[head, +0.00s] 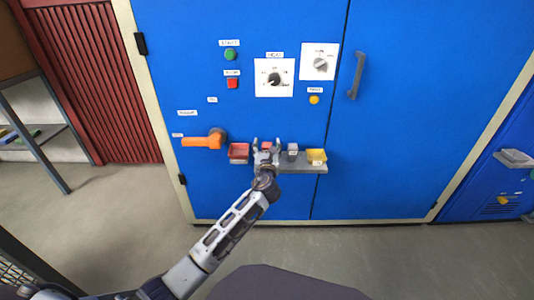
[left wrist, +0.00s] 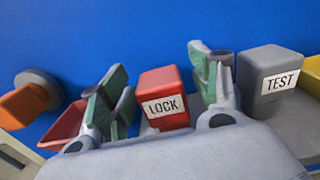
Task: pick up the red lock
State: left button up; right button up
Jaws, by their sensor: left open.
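The red lock (left wrist: 160,84) is a red block with a white LOCK label, standing upright on a grey shelf (head: 300,168) on the blue cabinet front. My left gripper (head: 266,146) is at the shelf with its fingers spread. In the left wrist view, one finger of the left gripper (left wrist: 161,80) is to the left of the lock and the other to its right, with gaps visible on both sides. The lock's lower part is hidden behind the gripper body. My right gripper is not in view.
A grey TEST block (left wrist: 265,75) stands close to the right finger. A red bin (head: 239,152) is to the left and a yellow bin (head: 316,156) to the right. An orange handle (head: 202,142) sticks out further left. Knobs and buttons are above.

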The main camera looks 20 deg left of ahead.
aim_at(267, 145)
pick_arm(q)
jog(key=c, duration=1.2)
jog(key=shift+r, duration=0.1)
jog(key=shift+r+p, duration=0.85)
jog(key=shift+r, duration=0.45)
notch_tip(267, 145, up, 6)
jog(key=p, duration=0.3)
jog(key=shift+f, duration=0.25)
jog(key=shift+r+p, duration=0.4)
jog(key=shift+r, duration=0.45)
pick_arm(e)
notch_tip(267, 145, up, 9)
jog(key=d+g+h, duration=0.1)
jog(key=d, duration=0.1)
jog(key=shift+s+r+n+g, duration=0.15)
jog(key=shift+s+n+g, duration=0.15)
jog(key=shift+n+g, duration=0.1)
